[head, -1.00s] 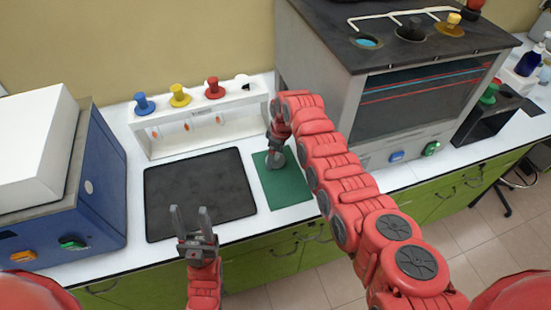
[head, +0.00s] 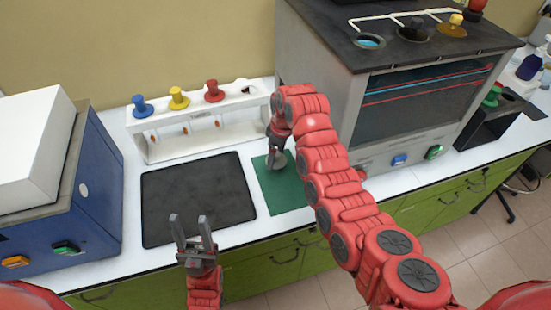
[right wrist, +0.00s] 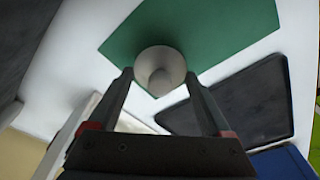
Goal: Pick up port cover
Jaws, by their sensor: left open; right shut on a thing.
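A pale grey round cover with a small knob, which I take as the port cover (right wrist: 160,72), is at the green mat (right wrist: 210,30) in the right wrist view. My right gripper (right wrist: 159,78) has its fingers on either side of it and is shut on it. In the head view the right gripper (head: 276,160) points down at the green mat (head: 285,195), and the cover is mostly hidden by the fingers. I cannot tell whether the cover touches the mat.
A dark tray (head: 198,198) lies left of the mat. A white rack (head: 235,135) with blue, yellow and red stoppers stands behind. A blue machine (head: 85,195) is at left; a large oven-like machine (head: 345,95) with top ports is at right.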

